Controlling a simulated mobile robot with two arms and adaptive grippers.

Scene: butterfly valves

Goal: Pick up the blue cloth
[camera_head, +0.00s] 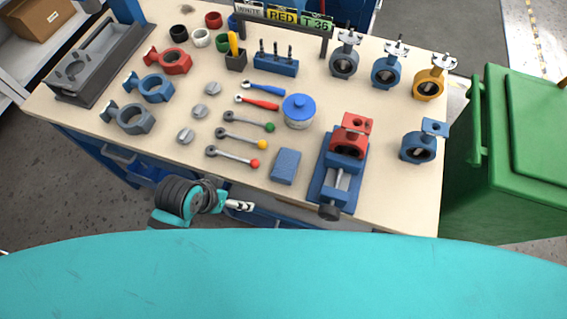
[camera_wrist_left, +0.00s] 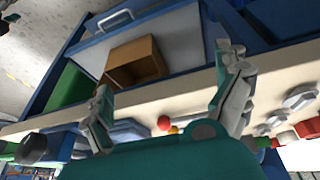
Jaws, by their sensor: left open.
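The blue cloth (camera_head: 285,166) is a small folded rectangle lying flat near the front edge of the workbench (camera_head: 135,150), between the lever handles and the vise. In the left wrist view a light blue shape (camera_wrist_left: 128,132), likely the cloth, shows partly behind a finger. My left gripper (camera_head: 246,206) is in front of the bench's front edge, left of and nearer than the cloth, apart from it. In the left wrist view its fingers (camera_wrist_left: 168,80) are spread and empty. My right gripper is not in view.
A blue vise (camera_head: 338,185) holding a red valve body (camera_head: 349,135) stands right of the cloth. A lever with a red knob (camera_head: 233,157) lies left of it. A blue-lidded jar (camera_head: 298,110) is behind. A green bin (camera_head: 520,150) stands at right. An open brown box (camera_wrist_left: 135,62) shows below the bench edge.

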